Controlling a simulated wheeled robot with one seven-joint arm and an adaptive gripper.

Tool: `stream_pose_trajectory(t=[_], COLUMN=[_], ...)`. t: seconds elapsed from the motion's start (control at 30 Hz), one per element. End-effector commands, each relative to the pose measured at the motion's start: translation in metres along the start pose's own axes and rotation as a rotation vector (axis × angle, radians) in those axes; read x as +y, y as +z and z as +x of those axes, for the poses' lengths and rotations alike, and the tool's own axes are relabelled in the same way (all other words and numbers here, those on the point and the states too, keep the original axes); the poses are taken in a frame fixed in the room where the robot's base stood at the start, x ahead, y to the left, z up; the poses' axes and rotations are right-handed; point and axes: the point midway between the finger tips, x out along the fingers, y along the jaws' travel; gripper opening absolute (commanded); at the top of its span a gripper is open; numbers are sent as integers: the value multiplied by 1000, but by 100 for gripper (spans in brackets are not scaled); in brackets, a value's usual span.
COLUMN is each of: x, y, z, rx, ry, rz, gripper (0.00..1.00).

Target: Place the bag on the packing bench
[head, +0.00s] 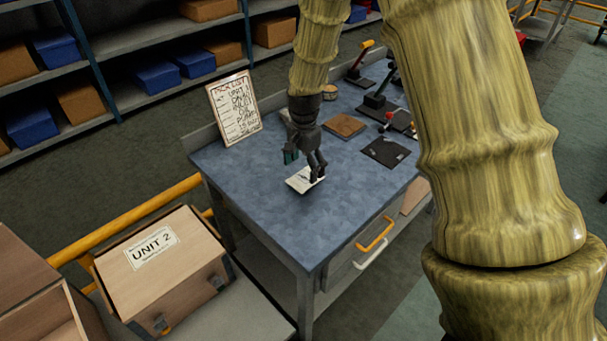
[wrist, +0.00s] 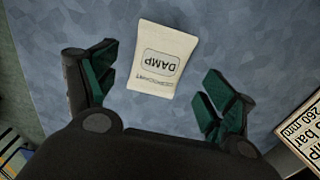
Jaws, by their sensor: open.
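The bag (wrist: 163,60) is a small pale packet with the word DAMP on it. It lies flat on the blue top of the packing bench (head: 260,200). In the head view the bag (head: 299,183) lies under my gripper (head: 304,170), which partly hides it. In the wrist view my gripper (wrist: 158,98) has its green-padded fingers spread wide, with the bag lying between and beyond them. The fingers do not touch the bag. How high they are above the bench is hard to tell.
A pick list board (head: 233,108) stands at the bench's back left. A brown square (head: 345,125), a dark mat (head: 386,152) and several tools lie toward the back right. A box marked UNIT 2 (head: 160,260) is at front left. The bench's front is clear.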

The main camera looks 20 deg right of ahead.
Motion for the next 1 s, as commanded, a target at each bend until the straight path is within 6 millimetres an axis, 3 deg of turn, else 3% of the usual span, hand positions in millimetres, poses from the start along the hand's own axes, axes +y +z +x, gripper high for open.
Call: stream_pose_trajectory(t=[0.5, 0.7, 1.0], x=[0, 0, 0], y=[0, 0, 0], z=[-75, -86, -88], rx=[0, -1, -1], ry=[-1, 0, 1], rz=[1, 2, 1], gripper=[84, 84, 84])
